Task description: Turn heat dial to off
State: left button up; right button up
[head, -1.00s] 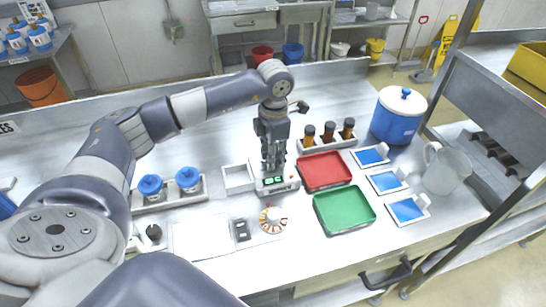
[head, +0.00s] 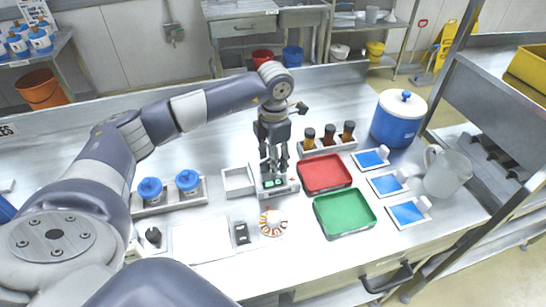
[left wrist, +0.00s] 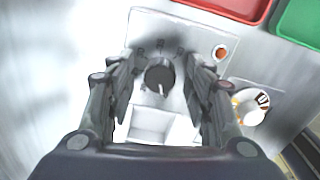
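The heat dial (left wrist: 160,75), a dark round knob with a pale pointer line, sits on a light panel (left wrist: 150,28) with dark marks around it in the left wrist view. The pointer faces the lower edge of that view. My left gripper (left wrist: 160,85) is open, with one finger on each side of the dial and visible gaps between. In the head view my left gripper (head: 273,166) points down over the small panel unit (head: 286,189) with green displays, and it hides the dial there. My right gripper is not in view.
A red tray (head: 325,173) and a green tray (head: 344,213) lie to the right. An empty white box (head: 238,181) is just left of the unit. A round labelled piece (head: 273,222) lies in front. Brown bottles (head: 328,135) stand behind right.

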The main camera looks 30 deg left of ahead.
pick_arm(q)
notch_tip(320, 180, up, 12)
jog(key=shift+d, duration=0.2)
dwell(0.4)
jog(key=shift+s, duration=0.1)
